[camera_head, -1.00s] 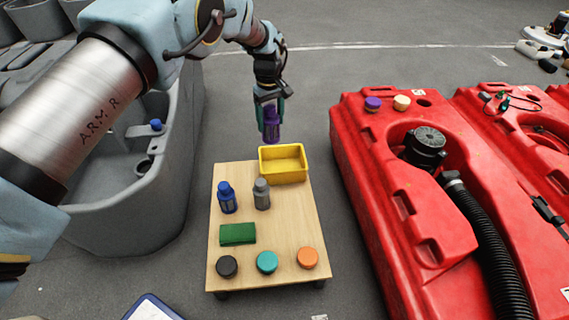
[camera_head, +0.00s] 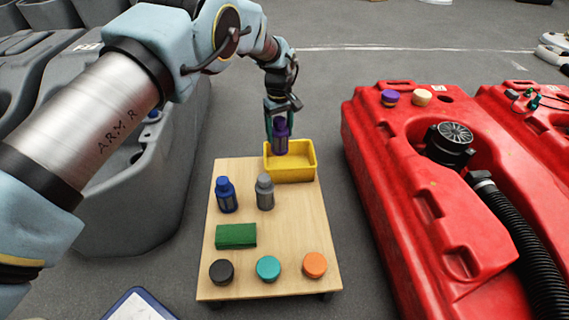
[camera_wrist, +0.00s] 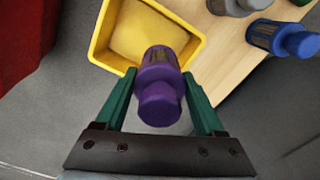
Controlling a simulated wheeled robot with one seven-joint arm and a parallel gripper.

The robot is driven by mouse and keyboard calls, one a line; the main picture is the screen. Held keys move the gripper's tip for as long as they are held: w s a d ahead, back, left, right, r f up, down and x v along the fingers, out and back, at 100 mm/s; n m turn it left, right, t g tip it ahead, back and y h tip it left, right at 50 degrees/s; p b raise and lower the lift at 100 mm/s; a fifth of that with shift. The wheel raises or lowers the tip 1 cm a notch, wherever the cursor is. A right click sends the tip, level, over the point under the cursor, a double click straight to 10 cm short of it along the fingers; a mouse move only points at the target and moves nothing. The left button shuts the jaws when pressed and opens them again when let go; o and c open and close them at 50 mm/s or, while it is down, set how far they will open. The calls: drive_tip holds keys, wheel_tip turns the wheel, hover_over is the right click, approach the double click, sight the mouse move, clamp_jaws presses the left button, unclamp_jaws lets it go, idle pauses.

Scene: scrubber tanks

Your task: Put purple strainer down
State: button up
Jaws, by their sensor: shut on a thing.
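The purple strainer (camera_head: 281,137) is held between the green fingers of my gripper (camera_head: 280,125). It hangs upright over the back part of the yellow bin in the head view. In the wrist view the purple strainer (camera_wrist: 160,85) sits between both fingers of my gripper (camera_wrist: 158,98), and its far end overlaps the bin's rim. The yellow bin (camera_head: 290,174) stands at the back right of the wooden table (camera_head: 240,180); it also shows in the wrist view (camera_wrist: 180,22), and its visible floor is empty. I cannot tell how high the strainer is above the bin.
A blue strainer (camera_head: 225,195), a grey strainer (camera_head: 265,191) and a green block (camera_head: 236,236) stand on the table. Black (camera_head: 221,271), teal (camera_head: 268,268) and orange (camera_head: 315,265) caps line its front. A red tank (camera_head: 400,190) is at right, grey tanks (camera_head: 150,200) at left.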

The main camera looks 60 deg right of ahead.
sight(279, 119)
wheel_tip(279, 119, down, 8)
drive_tip(key=b, duration=0.3)
drive_tip(key=shift+f, duration=0.25)
drive_tip(key=shift+f, duration=0.1)
drive_tip(key=o, duration=1.3)
drive_tip(key=shift+c, duration=0.2)
wheel_tip(279, 119, up, 12)
drive_tip(key=p, duration=0.4)
